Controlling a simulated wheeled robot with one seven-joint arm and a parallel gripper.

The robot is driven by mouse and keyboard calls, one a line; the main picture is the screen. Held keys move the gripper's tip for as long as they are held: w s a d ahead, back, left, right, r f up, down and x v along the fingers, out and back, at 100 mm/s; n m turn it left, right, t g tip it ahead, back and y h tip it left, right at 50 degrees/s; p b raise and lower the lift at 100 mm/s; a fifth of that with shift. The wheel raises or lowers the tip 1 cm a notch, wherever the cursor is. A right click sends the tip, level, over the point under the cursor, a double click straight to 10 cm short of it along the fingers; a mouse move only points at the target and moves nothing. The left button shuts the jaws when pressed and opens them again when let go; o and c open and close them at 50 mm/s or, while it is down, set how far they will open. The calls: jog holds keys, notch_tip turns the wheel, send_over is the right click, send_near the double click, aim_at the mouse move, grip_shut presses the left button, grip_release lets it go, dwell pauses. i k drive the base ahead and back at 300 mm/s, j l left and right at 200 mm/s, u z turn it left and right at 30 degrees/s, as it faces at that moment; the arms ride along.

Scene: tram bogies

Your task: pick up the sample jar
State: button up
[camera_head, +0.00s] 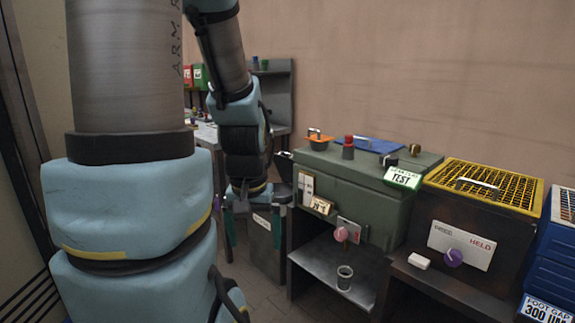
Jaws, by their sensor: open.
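A small grey, jar-like container (344,278) stands upright on the lower grey shelf under the green cabinet; it may be the sample jar. A dark jar with a red top (348,148) stands on top of the green cabinet. I cannot tell for certain which one is the sample jar. My gripper (253,236) hangs pointing down, left of the cabinet, with its green-edged fingers apart. It is left of and apart from both containers. Nothing shows held between the fingers.
The green cabinet (352,178) has a pink knob (341,234) above the shelf (335,262). A blue tray (368,145) lies on top. A dark cabinet with a yellow grate (485,185) and blue bins stand right. A grey bin (264,248) stands behind my gripper.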

aim_at(344, 273)
jog(key=i+j+z, duration=0.3)
jog(key=i, duration=0.45)
jog(key=i+j+z, duration=0.25)
jog(key=i+j, duration=0.45)
jog(key=k+l+u, duration=0.2)
jog(key=l+u, duration=0.2)
jog(key=k+l+u, duration=0.2)
jog(key=u, duration=0.15)
jog(key=k+l+u, duration=0.25)
jog(key=u, duration=0.15)
jog(key=k+l+u, duration=0.1)
jog(key=k+u, duration=0.25)
